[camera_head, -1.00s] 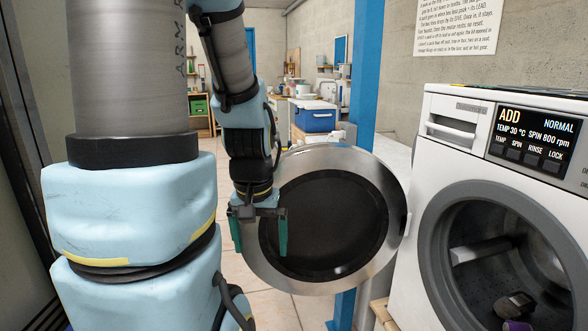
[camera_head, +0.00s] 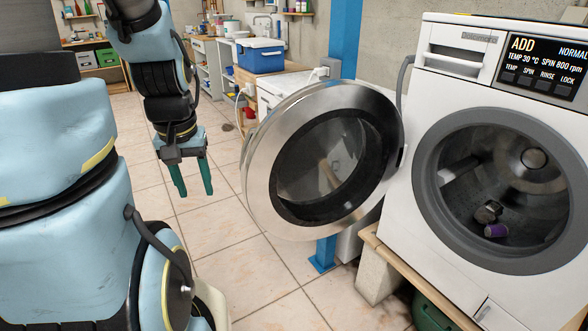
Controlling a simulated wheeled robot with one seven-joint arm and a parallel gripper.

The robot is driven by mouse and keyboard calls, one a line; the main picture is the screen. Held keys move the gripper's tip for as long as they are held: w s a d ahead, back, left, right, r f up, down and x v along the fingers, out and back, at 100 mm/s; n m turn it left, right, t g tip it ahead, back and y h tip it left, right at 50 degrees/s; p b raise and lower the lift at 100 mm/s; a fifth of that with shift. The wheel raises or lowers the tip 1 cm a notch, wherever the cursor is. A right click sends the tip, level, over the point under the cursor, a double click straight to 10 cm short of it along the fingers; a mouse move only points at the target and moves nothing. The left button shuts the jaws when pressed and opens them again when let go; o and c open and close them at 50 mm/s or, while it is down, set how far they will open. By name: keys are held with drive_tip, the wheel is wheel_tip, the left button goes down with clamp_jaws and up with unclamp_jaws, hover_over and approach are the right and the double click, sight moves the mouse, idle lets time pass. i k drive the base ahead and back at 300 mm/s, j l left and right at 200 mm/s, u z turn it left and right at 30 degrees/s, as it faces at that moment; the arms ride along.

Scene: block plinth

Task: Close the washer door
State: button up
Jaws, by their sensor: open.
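The washer door (camera_head: 262,178) is a round metal ring with a dark glass middle. It stands wide open to the left of the white washer (camera_head: 400,170), joined at the washer's left side. The drum opening (camera_head: 424,185) is uncovered, and a purple item (camera_head: 496,231) and a small dark item (camera_head: 488,211) lie inside. My gripper (camera_head: 193,195) hangs pointing down, left of the door, with its two green fingers apart and nothing between them. There is a visible gap between it and the door rim in the picture.
A blue post (camera_head: 345,40) stands behind the door. A blue cooler (camera_head: 260,57) sits on a counter at the back. The washer rests on a wooden board (camera_head: 425,285) on blocks (camera_head: 378,280). Tiled floor (camera_head: 270,285) is free below the door.

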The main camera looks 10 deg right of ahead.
sight(321, 159)
drive_tip(key=i+j+z, duration=0.1)
drive_tip(key=i+j, duration=0.2)
drive_tip(key=i+j+z, duration=0.1)
drive_tip(key=i+j, duration=0.25)
drive_tip(key=i+j+z, duration=0.1)
drive_tip(key=i+j, duration=0.15)
drive_tip(key=j, duration=0.25)
drive_tip(key=i+j+z, duration=0.1)
drive_tip(key=i+j, duration=0.2)
drive_tip(key=j, duration=0.15)
drive_tip(key=i+z, duration=0.25)
drive_tip(key=i, duration=1.15)
